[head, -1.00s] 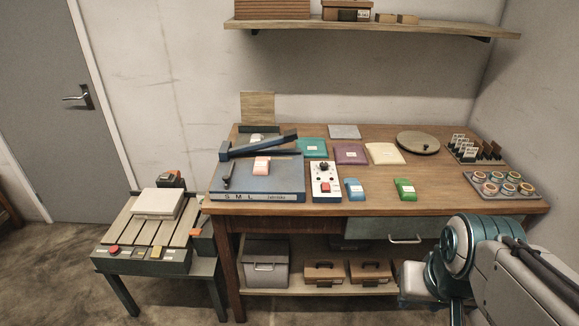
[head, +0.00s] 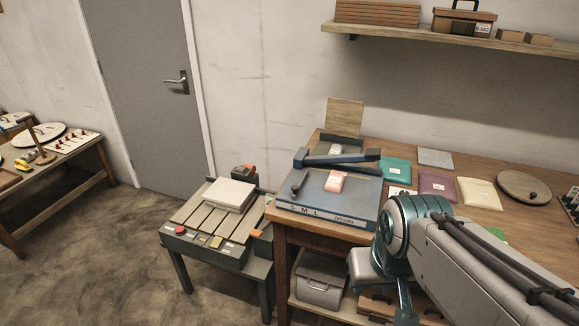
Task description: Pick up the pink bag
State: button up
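The pink bag (head: 335,181) is small, with a pale label, and lies on the blue board (head: 322,203) marked S M L. The board sits at the left end of the wooden workbench (head: 307,233). A dark blue bar on the board is behind the bag, and the bag's top is clear. My arm shows at the lower right, in front of the bench and to the right of the bag. My gripper's fingers do not show in the head view.
Teal (head: 396,171), mauve (head: 438,186) and cream (head: 479,193) flat packs lie right of the board. A round turntable (head: 523,187) is beyond them. A slatted side stand (head: 217,222) with a white block is left of the bench. A shelf (head: 450,38) hangs above. Floor is clear at left.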

aim_at(335, 181)
jog(key=i, duration=1.2)
jog(key=z, duration=0.6)
